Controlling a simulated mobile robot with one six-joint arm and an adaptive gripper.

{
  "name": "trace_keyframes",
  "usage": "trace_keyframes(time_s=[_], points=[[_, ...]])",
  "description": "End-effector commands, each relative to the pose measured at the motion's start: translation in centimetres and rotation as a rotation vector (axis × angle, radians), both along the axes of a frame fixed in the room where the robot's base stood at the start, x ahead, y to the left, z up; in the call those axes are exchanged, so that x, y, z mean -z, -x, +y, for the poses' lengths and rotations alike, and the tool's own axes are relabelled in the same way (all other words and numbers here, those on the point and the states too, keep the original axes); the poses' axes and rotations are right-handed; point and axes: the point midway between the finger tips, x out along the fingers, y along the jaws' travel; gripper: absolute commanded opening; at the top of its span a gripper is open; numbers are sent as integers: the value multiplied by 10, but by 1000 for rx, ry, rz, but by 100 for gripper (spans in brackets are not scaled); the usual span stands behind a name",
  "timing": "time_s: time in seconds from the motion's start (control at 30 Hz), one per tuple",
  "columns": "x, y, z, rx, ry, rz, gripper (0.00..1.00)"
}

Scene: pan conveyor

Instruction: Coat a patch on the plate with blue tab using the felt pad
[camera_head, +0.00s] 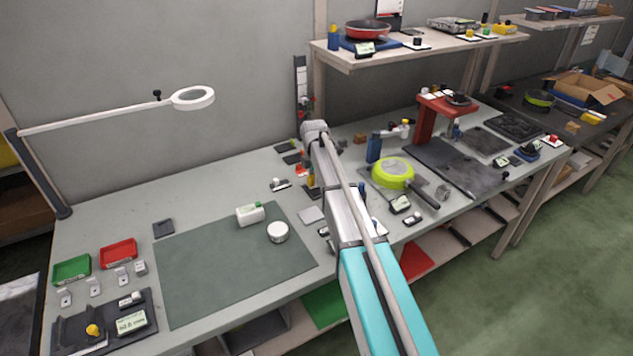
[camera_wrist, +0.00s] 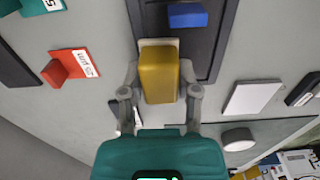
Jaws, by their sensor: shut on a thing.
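My gripper (camera_wrist: 159,80) is shut on the felt pad (camera_wrist: 158,72), a yellow block with a pale layer at its far end. In the wrist view the pad's end overlaps the dark plate (camera_wrist: 207,50), which has a blue tab (camera_wrist: 187,15) beyond the pad. I cannot tell whether the pad touches the plate. In the head view the yellow block (camera_head: 311,180) shows just left of my arm, which hides most of my gripper. The blue tab is not clear in that view.
A red-tabbed piece (camera_wrist: 75,66) and a green one (camera_wrist: 42,6) lie left of the plate. A grey square (camera_wrist: 252,97) lies right of it. A green mat (camera_head: 225,270) holds a white bottle (camera_head: 250,214) and a round white jar (camera_head: 278,232). A lime pan (camera_head: 393,171) stands right of my arm.

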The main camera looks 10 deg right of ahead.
Motion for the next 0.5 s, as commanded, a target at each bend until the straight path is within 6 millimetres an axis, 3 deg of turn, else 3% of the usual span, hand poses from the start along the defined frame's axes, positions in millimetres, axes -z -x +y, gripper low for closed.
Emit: trace_keyframes(time_s=[0.5], points=[[1, -8, 3, 0, 0, 0, 4]])
